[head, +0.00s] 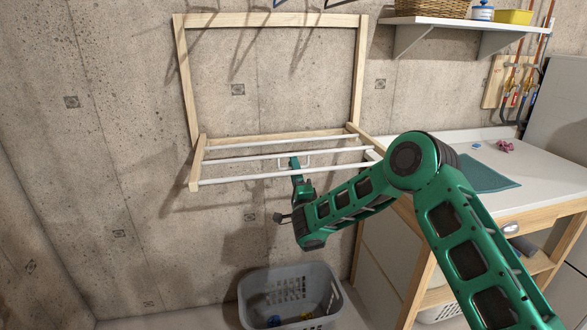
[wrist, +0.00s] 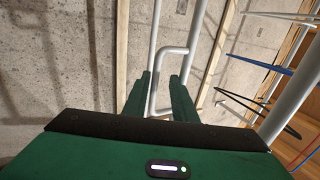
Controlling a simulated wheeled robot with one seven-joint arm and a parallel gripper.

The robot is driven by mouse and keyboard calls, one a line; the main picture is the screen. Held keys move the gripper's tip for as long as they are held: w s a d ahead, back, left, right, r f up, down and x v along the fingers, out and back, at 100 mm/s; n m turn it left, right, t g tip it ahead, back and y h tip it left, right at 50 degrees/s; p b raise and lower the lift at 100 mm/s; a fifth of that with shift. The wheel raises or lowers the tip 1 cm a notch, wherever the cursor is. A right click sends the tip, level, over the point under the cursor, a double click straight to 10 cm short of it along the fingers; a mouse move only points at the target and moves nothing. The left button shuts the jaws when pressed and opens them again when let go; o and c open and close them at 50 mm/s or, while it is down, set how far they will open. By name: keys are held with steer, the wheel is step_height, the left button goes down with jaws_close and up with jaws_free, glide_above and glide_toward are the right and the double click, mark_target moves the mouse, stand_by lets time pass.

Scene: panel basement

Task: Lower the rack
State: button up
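The rack (head: 198,165) is a wooden frame with white bars, standing out from the wall roughly level below an upright wooden wall frame (head: 184,75). A white U-shaped handle (head: 309,160) sits at its bars; it also shows in the wrist view (wrist: 175,50). My gripper (head: 296,162) is at the rack's bars, beside the handle. In the wrist view its two fingers (wrist: 164,76) are apart, with part of the handle between them in the picture. I cannot tell whether they touch it.
A grey laundry basket (head: 262,308) stands on the floor below. A white-topped counter (head: 540,165) with a green cloth (head: 482,174) is at the right. A wall shelf (head: 450,22) holds a wicker basket (head: 430,8) and a yellow tub (head: 513,16). Bare wall is at the left.

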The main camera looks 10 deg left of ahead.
steer(key=shift+s+a, duration=0.1)
steer(key=v, duration=1)
steer(key=shift+s+f, duration=0.15)
steer(key=shift+f, duration=0.1)
